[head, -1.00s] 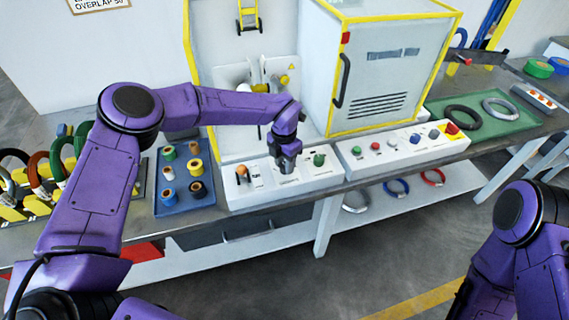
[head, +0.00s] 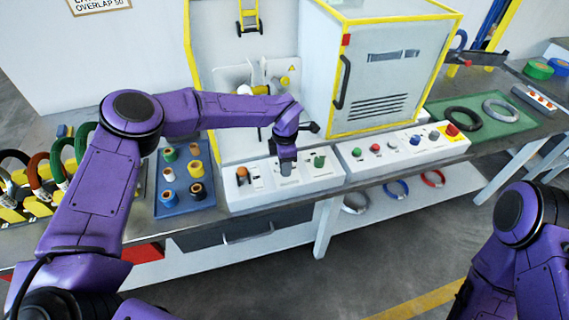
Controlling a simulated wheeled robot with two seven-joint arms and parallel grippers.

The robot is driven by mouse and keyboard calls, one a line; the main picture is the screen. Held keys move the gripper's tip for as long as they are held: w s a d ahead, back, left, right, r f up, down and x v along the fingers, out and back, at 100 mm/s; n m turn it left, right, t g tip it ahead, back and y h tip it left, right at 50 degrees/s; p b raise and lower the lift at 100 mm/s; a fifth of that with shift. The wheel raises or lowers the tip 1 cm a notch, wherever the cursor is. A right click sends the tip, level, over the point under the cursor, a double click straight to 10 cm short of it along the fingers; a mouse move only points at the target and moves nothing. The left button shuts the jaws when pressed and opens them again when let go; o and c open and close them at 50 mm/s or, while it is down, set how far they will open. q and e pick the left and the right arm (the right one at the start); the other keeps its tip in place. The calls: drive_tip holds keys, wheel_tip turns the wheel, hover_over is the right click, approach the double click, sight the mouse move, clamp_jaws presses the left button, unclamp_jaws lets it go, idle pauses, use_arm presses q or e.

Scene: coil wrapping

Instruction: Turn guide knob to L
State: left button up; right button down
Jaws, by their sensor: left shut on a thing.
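My left gripper (head: 287,168) points down onto the left white control panel (head: 325,184), between the orange knob (head: 241,173) and the green knob (head: 319,161). It is shut on the guide knob, which the fingers hide. The knob's pointer and any L mark cannot be made out. My right gripper is out of view; only part of my right arm shows at the lower right.
A blue tray (head: 157,209) with several spools lies left of the panel. A second button panel (head: 390,163) stands to the right, below the yellow-edged cabinet (head: 383,75). A green mat (head: 508,126) with coils lies farther right.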

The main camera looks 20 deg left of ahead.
use_arm(q)
drive_tip(key=shift+s+d+f, duration=0.15)
drive_tip(key=o, duration=1)
drive_tip(key=shift+o, duration=0.2)
drive_tip(key=shift+w+d, duration=0.1)
drive_tip(key=shift+w, duration=0.1)
wheel_tip(320, 180, up, 10)
drive_tip(key=b, duration=0.2)
drive_tip(key=shift+w+r, duration=0.15)
drive_tip(key=shift+r, duration=0.1)
drive_tip(key=shift+f, duration=0.1)
